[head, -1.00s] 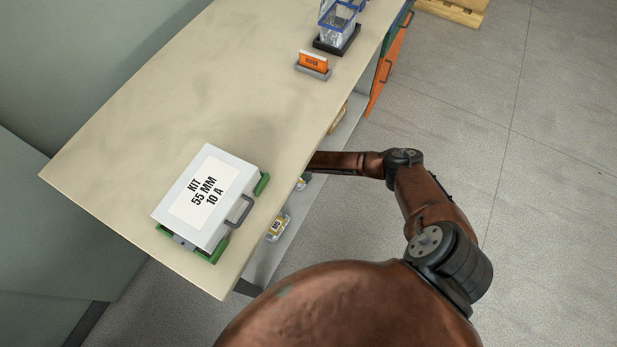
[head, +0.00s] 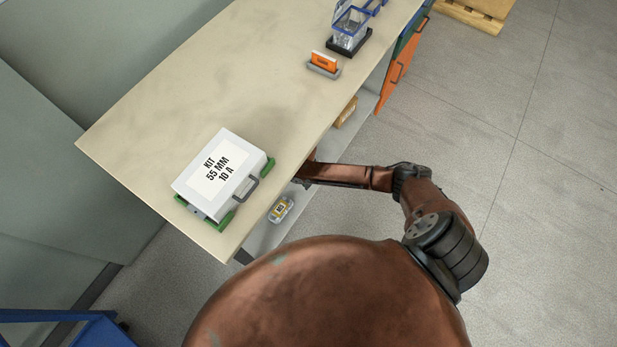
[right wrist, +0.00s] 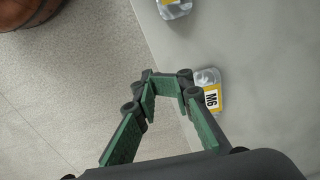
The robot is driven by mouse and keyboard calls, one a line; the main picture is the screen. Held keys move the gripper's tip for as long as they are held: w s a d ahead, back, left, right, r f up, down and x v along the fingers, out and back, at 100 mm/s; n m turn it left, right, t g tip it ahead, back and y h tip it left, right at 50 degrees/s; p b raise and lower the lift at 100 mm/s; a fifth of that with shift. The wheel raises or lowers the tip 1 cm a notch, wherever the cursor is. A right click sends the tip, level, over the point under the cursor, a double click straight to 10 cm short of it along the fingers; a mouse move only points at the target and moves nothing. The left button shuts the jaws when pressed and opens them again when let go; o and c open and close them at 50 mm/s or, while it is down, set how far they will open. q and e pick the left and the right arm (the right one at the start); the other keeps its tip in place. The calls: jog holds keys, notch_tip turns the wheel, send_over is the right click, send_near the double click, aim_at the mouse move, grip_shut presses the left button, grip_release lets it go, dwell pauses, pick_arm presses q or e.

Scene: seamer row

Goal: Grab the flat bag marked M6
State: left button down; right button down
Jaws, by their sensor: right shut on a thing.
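The flat bag marked M6 (right wrist: 211,96) is clear plastic with a yellow and white label. In the right wrist view it lies by the right-hand finger of my right gripper (right wrist: 167,82), on the grey shelf. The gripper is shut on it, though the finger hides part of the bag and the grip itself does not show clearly. In the head view my right arm reaches in under the tabletop edge, and the gripper is mostly hidden there. My left gripper is not in view.
Another bag with a yellow label (head: 281,209) lies on the lower shelf; one also shows in the right wrist view (right wrist: 174,8). A white kit case (head: 219,174) sits on the worktop (head: 200,105) above. An orange card in a holder (head: 324,64) stands farther back. Floor is clear at right.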

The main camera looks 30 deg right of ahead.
jog(key=shift+s+a+r, duration=0.2)
jog(key=shift+a, duration=0.1)
jog(key=c, duration=0.6)
grip_release()
jog(key=shift+o, duration=0.2)
jog(key=shift+r, duration=0.1)
